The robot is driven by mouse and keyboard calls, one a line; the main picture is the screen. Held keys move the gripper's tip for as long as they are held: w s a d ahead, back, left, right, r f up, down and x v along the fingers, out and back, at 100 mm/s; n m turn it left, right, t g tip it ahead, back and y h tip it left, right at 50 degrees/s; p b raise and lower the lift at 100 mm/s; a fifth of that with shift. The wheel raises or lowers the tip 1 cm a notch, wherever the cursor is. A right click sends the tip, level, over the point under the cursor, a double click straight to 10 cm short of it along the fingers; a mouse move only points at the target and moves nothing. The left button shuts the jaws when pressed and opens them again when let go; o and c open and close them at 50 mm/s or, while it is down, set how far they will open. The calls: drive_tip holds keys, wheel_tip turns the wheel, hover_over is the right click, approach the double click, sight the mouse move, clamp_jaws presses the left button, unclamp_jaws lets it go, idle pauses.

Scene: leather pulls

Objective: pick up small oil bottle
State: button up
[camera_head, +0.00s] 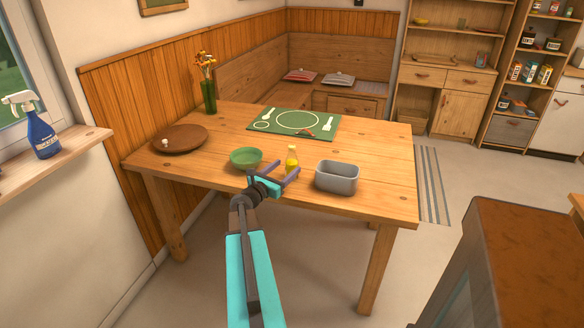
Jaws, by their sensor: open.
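The small oil bottle (291,160) is yellow with a pale cap and stands upright near the front edge of the wooden table (378,152). My gripper (273,175) is at the table's front edge, just left of the bottle and nearer to me. Its jaws are open, with one purple finger reaching up toward the green bowl and the other in front of the bottle's lower part. I see nothing held in it. Whether a finger touches the bottle I cannot tell.
A green bowl (246,158) is left of the bottle and a grey tub (337,177) is right of it. A brown round plate (181,139), a vase of flowers (208,96) and a green placemat (294,122) lie farther back. The table's right side is clear.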

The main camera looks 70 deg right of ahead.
sight(290, 157)
drive_tip(key=shift+p+x, duration=0.55)
drive_tip(key=shift+x, duration=2)
drive_tip(key=c, duration=1.4)
drive_tip(key=shift+o, duration=0.2)
drive_tip(key=shift+r, duration=0.1)
drive_tip(key=shift+r, duration=0.8)
drive_tip(key=shift+a+r, duration=0.2)
drive_tip(key=shift+r, duration=0.7)
drive_tip(key=b+v, duration=0.2)
drive_tip(key=v, duration=1.5)
drive_tip(key=shift+a, duration=0.3)
drive_tip(key=shift+w, duration=0.25)
